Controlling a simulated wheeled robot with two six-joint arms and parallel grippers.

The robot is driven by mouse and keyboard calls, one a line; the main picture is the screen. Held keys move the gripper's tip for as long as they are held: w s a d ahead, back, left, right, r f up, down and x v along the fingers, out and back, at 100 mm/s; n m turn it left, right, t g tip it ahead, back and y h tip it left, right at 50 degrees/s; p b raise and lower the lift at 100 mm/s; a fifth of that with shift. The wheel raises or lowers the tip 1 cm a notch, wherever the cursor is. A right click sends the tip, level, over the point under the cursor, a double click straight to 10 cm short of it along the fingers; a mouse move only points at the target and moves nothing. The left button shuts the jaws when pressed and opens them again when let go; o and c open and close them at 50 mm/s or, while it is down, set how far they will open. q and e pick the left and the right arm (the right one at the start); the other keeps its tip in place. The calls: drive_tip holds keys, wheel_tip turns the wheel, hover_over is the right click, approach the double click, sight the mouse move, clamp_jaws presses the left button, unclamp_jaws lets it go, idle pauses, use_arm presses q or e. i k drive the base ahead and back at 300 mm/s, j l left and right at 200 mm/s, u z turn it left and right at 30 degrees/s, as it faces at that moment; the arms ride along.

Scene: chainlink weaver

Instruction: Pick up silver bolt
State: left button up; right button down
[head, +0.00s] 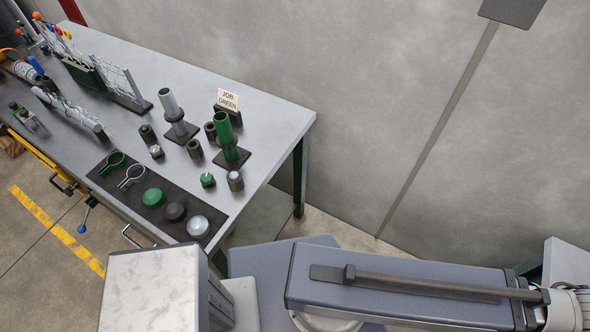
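A small piece with a silver top (156,152) stands on the grey workbench (270,115), in front of the silver tube. It may be the silver bolt, but it is too small to tell. A grey cylinder (235,183) stands near the bench's right end, beside a small green-topped piece (207,180). Neither of my grippers shows in the head view. Only large links of mine fill the bottom, apart from the bench.
A silver tube (169,104) and a green tube (223,132) stand on dark bases. A dark mat (178,231) holds two rings and green, black and silver discs. A "JOB GREEN" sign (228,99) stands behind. A wall (380,80) is behind.

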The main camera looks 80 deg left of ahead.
sight(234, 175)
drive_tip(key=u, duration=3.4)
drive_tip(key=k+j, duration=0.1)
drive_tip(key=j, duration=0.4)
drive_tip(key=k+j, duration=0.1)
drive_tip(key=j, duration=0.35)
